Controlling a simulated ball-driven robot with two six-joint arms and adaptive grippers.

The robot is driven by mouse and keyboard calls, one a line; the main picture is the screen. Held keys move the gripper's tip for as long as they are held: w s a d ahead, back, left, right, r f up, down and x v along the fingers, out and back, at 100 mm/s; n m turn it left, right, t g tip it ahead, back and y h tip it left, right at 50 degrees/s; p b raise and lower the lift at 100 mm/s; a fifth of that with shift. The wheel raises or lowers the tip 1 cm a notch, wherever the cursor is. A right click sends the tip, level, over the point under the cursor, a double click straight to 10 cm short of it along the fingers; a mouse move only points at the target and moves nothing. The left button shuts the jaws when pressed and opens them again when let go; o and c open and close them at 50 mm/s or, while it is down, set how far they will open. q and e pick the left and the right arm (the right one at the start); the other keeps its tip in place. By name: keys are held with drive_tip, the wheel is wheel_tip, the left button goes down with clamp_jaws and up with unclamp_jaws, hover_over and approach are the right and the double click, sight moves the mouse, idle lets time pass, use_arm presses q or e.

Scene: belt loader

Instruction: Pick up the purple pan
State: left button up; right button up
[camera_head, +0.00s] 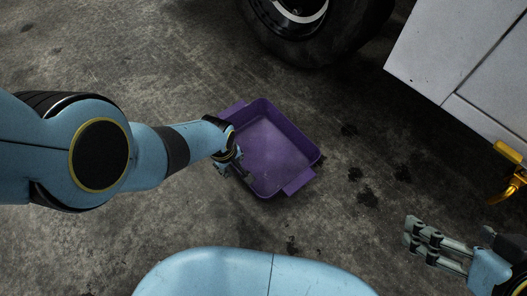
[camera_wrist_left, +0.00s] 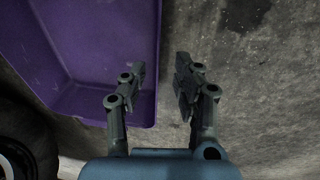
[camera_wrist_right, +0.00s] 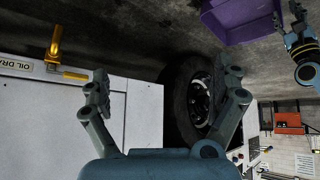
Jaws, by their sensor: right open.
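The purple pan (camera_head: 272,148) lies on the concrete floor in the middle of the head view, a shallow rectangular tray with a tab handle at its upper left and lower right. My left gripper (camera_head: 238,168) is at the pan's left side and hides part of that rim. In the left wrist view the pan (camera_wrist_left: 90,50) fills the left, and the left gripper (camera_wrist_left: 158,85) is open, with one finger over the pan's inside and the other outside its wall. My right gripper (camera_head: 418,243) is open and empty, far right of the pan.
A black tyre (camera_head: 325,35) stands above the pan in the head view. A white cabinet (camera_head: 445,50) with a yellow tap (camera_head: 508,180) is at the right. The right wrist view shows a red box (camera_wrist_right: 288,123). Floor left and below the pan is clear.

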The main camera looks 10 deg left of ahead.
use_arm(q)
drive_tip(key=shift+w+a+f+b, duration=0.1)
drive_tip(key=shift+w+f+b, duration=0.1)
drive_tip(key=shift+f+b, duration=0.35)
drive_tip(key=shift+w+a+f+b, duration=0.1)
drive_tip(key=shift+w+f+b, duration=0.05)
drive_tip(key=shift+f+b, duration=0.35)
drive_tip(key=shift+w+f+b, duration=0.25)
drive_tip(key=shift+f+b, duration=0.25)
drive_tip(key=shift+f, duration=0.15)
drive_tip(key=shift+w+f+b, duration=0.25)
drive_tip(key=shift+f+b, duration=0.5)
drive_tip(key=shift+f, duration=0.05)
clamp_jaws()
use_arm(e)
drive_tip(key=w+a+r+n+t+y, duration=0.1)
drive_tip(key=w+r+t, duration=0.4)
drive_tip(key=t, duration=0.3)
drive_tip(key=shift+a, duration=0.2)
use_arm(q)
drive_tip(key=shift+w, duration=0.1)
use_arm(e)
drive_tip(key=shift+r, duration=0.1)
